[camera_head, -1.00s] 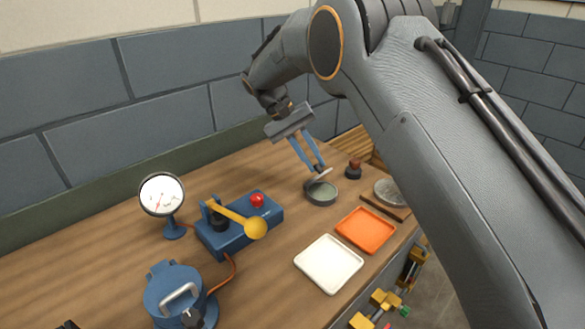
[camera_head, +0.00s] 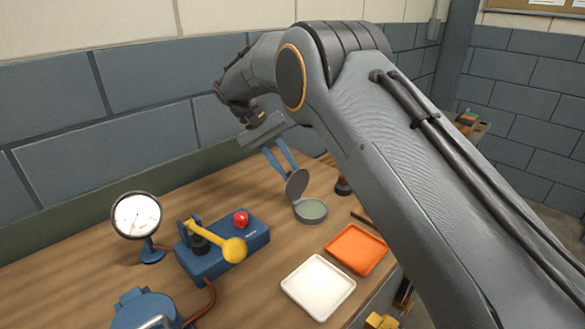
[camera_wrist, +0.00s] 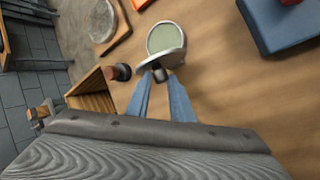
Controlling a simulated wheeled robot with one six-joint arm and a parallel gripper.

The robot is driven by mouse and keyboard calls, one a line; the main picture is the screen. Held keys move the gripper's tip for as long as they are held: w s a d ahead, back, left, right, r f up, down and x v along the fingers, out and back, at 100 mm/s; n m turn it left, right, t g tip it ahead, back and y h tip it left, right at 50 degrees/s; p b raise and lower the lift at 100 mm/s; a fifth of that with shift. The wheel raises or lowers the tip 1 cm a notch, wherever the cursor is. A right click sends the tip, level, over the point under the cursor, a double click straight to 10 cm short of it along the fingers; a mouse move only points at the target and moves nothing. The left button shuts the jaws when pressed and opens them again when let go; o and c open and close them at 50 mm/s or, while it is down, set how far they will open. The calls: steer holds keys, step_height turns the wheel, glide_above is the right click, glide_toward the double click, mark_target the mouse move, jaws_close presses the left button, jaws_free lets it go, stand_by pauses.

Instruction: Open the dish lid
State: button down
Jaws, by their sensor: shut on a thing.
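The small round grey dish (camera_head: 310,212) stands on the wooden bench, its pale green inside showing. Its grey lid (camera_head: 297,183) stands steeply tilted up at the dish's far-left edge. My gripper (camera_head: 286,170) is shut on the lid from behind. In the wrist view, the fingertips (camera_wrist: 161,76) close around a small dark knob (camera_wrist: 160,74) on the lid. The lid (camera_wrist: 166,57) shows there nearly edge-on, with the open dish (camera_wrist: 165,36) beyond it.
A dark knob with a reddish top (camera_head: 343,186) stands right of the dish. An orange tray (camera_head: 356,249) and a white tray (camera_head: 318,287) lie in front. A blue box (camera_head: 222,250) with a yellow lever and red button, and a gauge (camera_head: 136,217), stand left.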

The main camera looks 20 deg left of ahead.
steer(key=shift+s+a+f, duration=0.35)
steer(key=shift+a+f, duration=0.05)
steer(key=shift+f, duration=0.25)
steer(key=c, duration=2)
jaws_free()
steer(key=o, duration=0.3)
steer(key=shift+s+a, duration=0.1)
steer(key=shift+a, duration=0.05)
steer(key=shift+o, duration=0.2)
steer(key=shift+d+r, duration=0.1)
steer(key=shift+d, duration=0.15)
steer(key=shift+r, duration=0.1)
steer(key=b+v, duration=0.2)
steer(key=v, duration=0.6)
steer(key=shift+w, duration=0.2)
